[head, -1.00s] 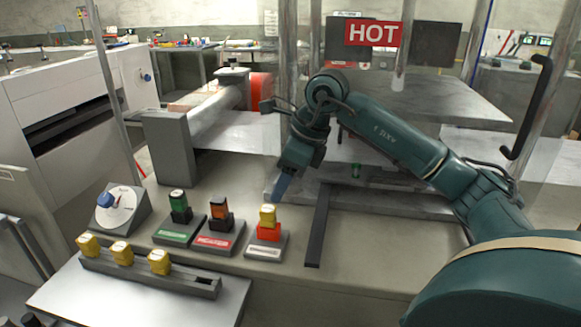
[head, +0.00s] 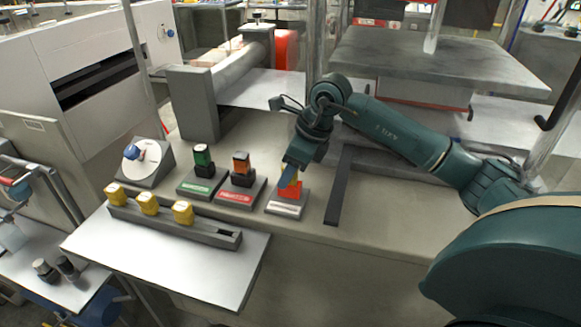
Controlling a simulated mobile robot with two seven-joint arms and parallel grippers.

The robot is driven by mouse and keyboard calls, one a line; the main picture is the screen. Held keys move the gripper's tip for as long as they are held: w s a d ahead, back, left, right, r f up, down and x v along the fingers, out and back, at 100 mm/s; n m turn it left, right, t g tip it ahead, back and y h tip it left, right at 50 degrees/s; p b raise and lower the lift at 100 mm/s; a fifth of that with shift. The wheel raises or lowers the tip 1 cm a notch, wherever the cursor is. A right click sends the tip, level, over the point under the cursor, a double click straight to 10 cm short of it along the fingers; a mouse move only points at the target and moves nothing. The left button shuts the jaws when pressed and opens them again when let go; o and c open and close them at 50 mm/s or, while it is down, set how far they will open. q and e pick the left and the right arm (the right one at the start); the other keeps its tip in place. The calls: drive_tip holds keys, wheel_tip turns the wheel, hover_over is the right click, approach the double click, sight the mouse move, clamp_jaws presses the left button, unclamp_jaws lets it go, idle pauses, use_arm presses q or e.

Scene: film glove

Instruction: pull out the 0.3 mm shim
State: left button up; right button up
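My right gripper (head: 289,177) points down over the right holder (head: 288,207), a grey base with a white label and a red-orange block (head: 296,189) in it. Its blue fingertips overlap the upper part of this block. The yellow piece on top of that block is hidden behind the gripper. Whether the fingers have closed on anything does not show. Two other holders stand to the left: one with a green block (head: 203,156), one with an orange-and-black block (head: 241,164). No label is readable, so I cannot tell which piece is the 0.3 mm shim. My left gripper is out of view.
A grey rack (head: 165,220) with several yellow-topped pieces and an open slot at its right end sits in front. A dial box (head: 146,162) stands left. A dark bar (head: 338,187) lies just right of the gripper. A roller (head: 240,72) is behind.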

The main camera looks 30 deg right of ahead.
drive_tip(key=c, duration=0.9)
drive_tip(key=shift+r+p, duration=0.3)
drive_tip(key=shift+r, duration=0.25)
drive_tip(key=shift+r+p, duration=1.6)
drive_tip(key=shift+r, duration=0.6)
drive_tip(key=shift+r+p, duration=1)
drive_tip(key=shift+r, duration=0.5)
